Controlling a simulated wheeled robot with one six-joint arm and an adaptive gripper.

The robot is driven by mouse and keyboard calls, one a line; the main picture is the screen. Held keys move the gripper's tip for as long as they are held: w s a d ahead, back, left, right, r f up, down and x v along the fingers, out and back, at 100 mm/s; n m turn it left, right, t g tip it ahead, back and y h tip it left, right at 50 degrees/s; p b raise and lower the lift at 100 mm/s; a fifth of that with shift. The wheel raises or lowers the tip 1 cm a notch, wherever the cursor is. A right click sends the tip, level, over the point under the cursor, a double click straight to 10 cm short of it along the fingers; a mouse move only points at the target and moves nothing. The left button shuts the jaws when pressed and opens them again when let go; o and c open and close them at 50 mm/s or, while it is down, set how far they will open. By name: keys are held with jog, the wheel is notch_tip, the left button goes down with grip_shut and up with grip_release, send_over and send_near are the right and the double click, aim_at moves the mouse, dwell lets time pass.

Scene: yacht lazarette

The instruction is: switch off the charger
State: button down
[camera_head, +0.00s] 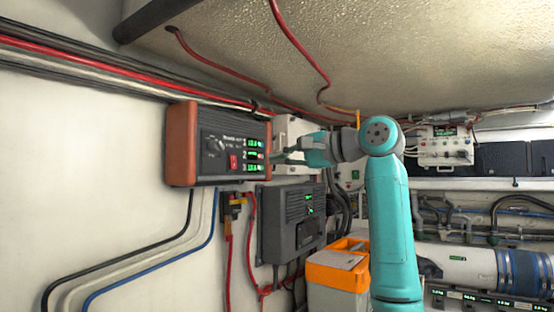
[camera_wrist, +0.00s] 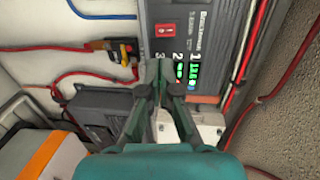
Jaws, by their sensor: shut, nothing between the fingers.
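The charger (camera_head: 208,135) is most likely the black box with orange-brown end caps on the left wall. My gripper (camera_head: 277,158) is shut and empty, near the box's right end. In the wrist view, the fingertips (camera_wrist: 162,64) overlap the lower edge of the box's front panel (camera_wrist: 183,14). The red switch (camera_wrist: 166,30) shows just beyond the tips. I cannot tell whether the fingers touch the panel, nor which way the switch is tipped.
A dark grey unit (camera_head: 290,222) with green lights hangs below, with cables and a fuse holder (camera_head: 232,207) beside it. An orange-topped box (camera_head: 338,266) stands beneath my arm. Red cables (camera_head: 300,45) hang overhead.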

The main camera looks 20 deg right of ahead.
aim_at(235, 167)
jog(key=x, duration=1.1)
jog(key=shift+w, duration=0.1)
jog(key=shift+w+a+f, duration=0.15)
jog(key=shift+w+a, duration=0.05)
